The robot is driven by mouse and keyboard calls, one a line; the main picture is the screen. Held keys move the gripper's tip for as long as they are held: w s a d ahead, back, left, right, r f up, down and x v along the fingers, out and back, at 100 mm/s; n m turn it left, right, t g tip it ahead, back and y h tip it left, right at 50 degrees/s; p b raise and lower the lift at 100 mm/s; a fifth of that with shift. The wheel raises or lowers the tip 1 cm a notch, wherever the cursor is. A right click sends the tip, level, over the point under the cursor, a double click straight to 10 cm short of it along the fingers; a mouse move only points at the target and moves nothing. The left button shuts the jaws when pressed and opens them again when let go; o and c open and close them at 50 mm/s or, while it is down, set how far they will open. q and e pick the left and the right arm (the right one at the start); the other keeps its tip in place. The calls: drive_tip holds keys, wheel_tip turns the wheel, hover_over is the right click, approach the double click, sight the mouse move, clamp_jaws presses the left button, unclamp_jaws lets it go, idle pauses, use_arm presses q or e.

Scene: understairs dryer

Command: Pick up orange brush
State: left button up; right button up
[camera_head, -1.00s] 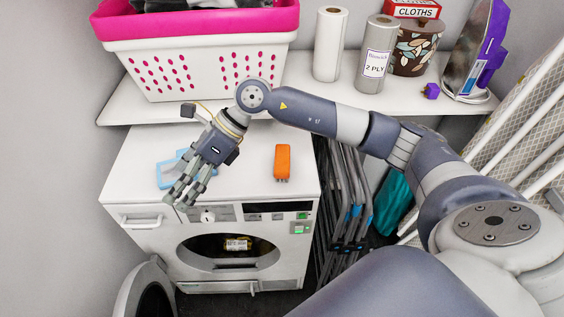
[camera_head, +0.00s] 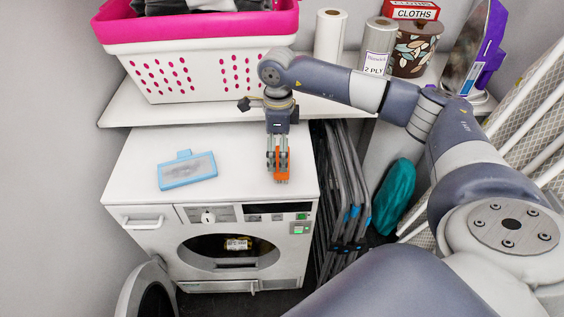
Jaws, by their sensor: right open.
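The orange brush (camera_head: 283,177) lies on the white top of the dryer (camera_head: 130,185), near its right side. My right gripper (camera_head: 278,170) points down at the brush, with its fingers over and around it, and hides much of it. The jaws are open. Whether the fingers touch the brush cannot be told. My left gripper does not show in the head view.
A light blue framed filter (camera_head: 187,171) lies on the dryer top at left. Behind, a shelf (camera_head: 135,109) holds a pink and white basket (camera_head: 200,62), paper rolls (camera_head: 375,47) and a patterned pot. Folded racks (camera_head: 345,185) stand right of the dryer.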

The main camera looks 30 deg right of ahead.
sight(277, 159)
wheel_tip(277, 159, down, 4)
drive_tip(key=shift+w+a+r+p, duration=0.1)
drive_tip(key=shift+a+p, duration=0.05)
drive_tip(key=shift+p, duration=0.55)
drive_tip(key=shift+f, duration=0.5)
drive_tip(key=c, duration=0.8)
drive_tip(key=shift+r, duration=0.15)
drive_tip(key=shift+w+r, duration=0.1)
drive_tip(key=shift+r, duration=0.2)
wheel_tip(277, 159, up, 2)
drive_tip(key=shift+r+b, duration=0.1)
drive_tip(key=shift+b, duration=0.7)
drive_tip(key=s+a+b, duration=0.1)
drive_tip(key=s+a, duration=0.1)
drive_tip(key=s, duration=0.2)
drive_tip(key=s+a+r+b, duration=0.1)
drive_tip(key=s+a, duration=0.1)
drive_tip(key=s, duration=0.3)
drive_tip(key=s+a+r+b, duration=0.1)
drive_tip(key=s+a, duration=0.2)
drive_tip(key=s, duration=0.2)
drive_tip(key=shift+s+b, duration=0.25)
drive_tip(key=shift+b, duration=0.15)
